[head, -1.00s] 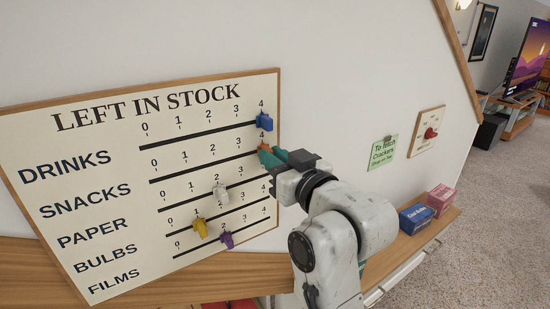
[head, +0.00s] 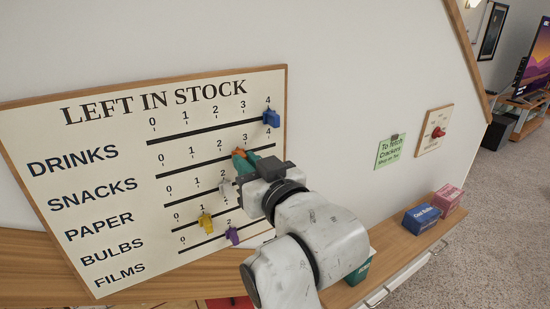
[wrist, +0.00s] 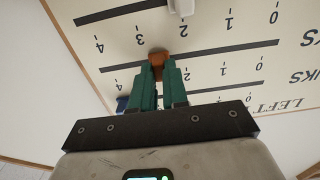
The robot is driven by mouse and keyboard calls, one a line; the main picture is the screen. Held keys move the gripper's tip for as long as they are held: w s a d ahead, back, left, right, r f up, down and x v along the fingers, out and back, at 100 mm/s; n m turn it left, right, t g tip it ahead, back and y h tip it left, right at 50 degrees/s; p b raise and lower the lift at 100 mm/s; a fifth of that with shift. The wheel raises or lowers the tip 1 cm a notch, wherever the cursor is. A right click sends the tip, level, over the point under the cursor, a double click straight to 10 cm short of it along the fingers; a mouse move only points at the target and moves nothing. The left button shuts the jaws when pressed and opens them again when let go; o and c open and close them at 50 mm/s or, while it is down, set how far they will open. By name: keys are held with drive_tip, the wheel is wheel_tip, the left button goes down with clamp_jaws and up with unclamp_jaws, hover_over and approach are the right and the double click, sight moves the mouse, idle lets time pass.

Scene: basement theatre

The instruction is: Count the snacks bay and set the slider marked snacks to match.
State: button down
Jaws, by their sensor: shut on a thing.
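The stock board (head: 120,97) hangs on the wall with rows for drinks, snacks, paper, bulbs and films, each marked 0 to 4. The orange snacks knob (head: 239,154) sits on the snacks slot near 3; my gripper hides part of that scale. My gripper (head: 243,160) is shut on this knob. In the wrist view the board is upside down, and the orange knob (wrist: 157,60) shows between my green fingertips (wrist: 160,75), near 3. I see no bay labelled snacks.
Other knobs are blue at drinks 4 (head: 271,118), white on paper (head: 226,186), yellow on bulbs (head: 206,223) and purple on films (head: 233,235). A blue box (head: 421,219) and pink box (head: 447,197) stand on the ledge. A green note (head: 390,151) mentions crackers.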

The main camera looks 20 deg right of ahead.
drive_tip(key=a, duration=0.3)
drive_tip(key=shift+s+a, duration=0.15)
drive_tip(key=shift+s, duration=0.15)
drive_tip(key=c, duration=1.1)
unclamp_jaws()
drive_tip(key=shift+s, duration=0.1)
approach(221, 158)
drive_tip(key=shift+s+d+p, duration=0.2)
drive_tip(key=shift+s, duration=1.2)
drive_tip(key=shift+s+d+p, duration=0.15)
drive_tip(key=shift+s+d, duration=0.05)
drive_tip(key=shift+s, duration=1.15)
